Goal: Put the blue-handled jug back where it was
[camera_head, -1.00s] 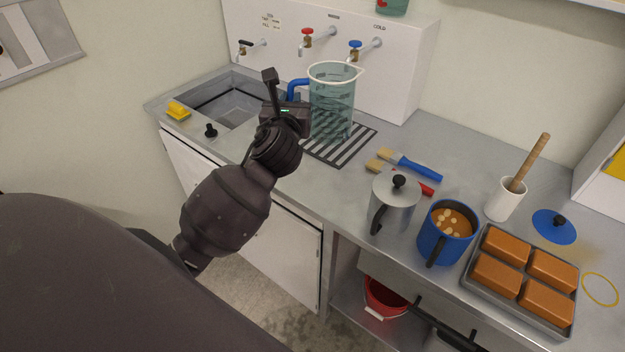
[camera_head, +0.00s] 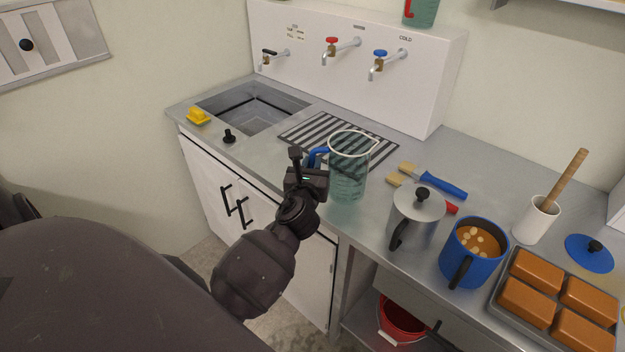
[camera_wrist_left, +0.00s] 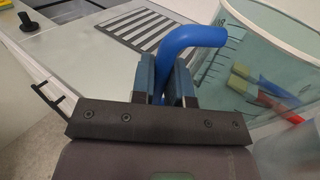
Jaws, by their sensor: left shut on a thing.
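The blue-handled jug (camera_head: 349,172) is a clear greenish measuring jug with a white rim, upright at the front of the counter, just in front of the striped mat (camera_head: 315,133). I cannot tell whether its base touches the counter. My left gripper (camera_head: 313,170) is shut on its blue handle (camera_head: 319,155). In the left wrist view the handle (camera_wrist_left: 190,42) passes between the two fingers (camera_wrist_left: 163,80), with the jug's wall (camera_wrist_left: 240,60) to the right. My right gripper does not show. Another jug (camera_head: 421,12) with a red handle stands on top of the white tap panel.
A silver lidded pot (camera_head: 415,220), two brushes (camera_head: 435,180) and a blue soup pot (camera_head: 473,252) stand close on the jug's right. A sink (camera_head: 250,105), black plug (camera_head: 229,136) and yellow sponge (camera_head: 199,116) are left. Taps (camera_head: 386,63) overhang behind. The striped mat is largely clear.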

